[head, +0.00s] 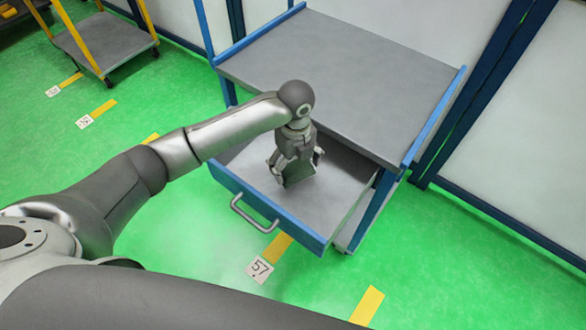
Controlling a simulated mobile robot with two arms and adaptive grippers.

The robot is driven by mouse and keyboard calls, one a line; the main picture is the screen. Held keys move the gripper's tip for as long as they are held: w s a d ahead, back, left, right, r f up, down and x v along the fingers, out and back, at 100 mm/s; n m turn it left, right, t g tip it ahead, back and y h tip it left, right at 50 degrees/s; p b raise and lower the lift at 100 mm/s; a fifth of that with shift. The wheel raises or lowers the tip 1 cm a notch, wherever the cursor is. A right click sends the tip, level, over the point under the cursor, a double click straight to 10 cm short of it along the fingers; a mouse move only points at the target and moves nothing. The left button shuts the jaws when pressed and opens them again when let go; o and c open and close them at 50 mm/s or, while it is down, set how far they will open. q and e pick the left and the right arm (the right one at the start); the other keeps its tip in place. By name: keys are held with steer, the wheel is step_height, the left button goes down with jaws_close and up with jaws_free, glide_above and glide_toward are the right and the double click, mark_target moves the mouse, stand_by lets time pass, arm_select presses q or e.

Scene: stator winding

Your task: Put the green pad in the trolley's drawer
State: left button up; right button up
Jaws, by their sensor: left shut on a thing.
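My left gripper (294,172) points down over the open drawer (329,203) of the blue and grey trolley (350,75). It is shut on the green pad (299,174), which looks dark green and is partly hidden by the fingers. The pad is held upright within the drawer's outline; I cannot tell whether it touches the drawer floor. The drawer is pulled out towards me, with a metal handle (254,215) on its blue front. The visible part of its floor is bare. My right gripper is not in view.
The trolley's grey top is empty and overhangs the back of the drawer. A blue post stands at the trolley's right corner. Blue-framed panels (530,125) stand behind and to the right. Another cart (105,45) is at the far left. The green floor in front is clear.

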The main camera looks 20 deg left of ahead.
mark_target(293, 170)
arm_select(q)
steer(key=shift+w+a+f, duration=0.25)
steer(key=shift+w+f, duration=0.1)
steer(key=shift+f, duration=0.3)
steer(key=shift+w+a+f, duration=0.25)
steer(key=shift+w+f, duration=0.05)
steer(key=shift+f, duration=1.6)
steer(key=o, duration=0.9)
steer(key=shift+f, duration=0.15)
step_height(293, 170, up, 12)
steer(key=shift+r, duration=0.2)
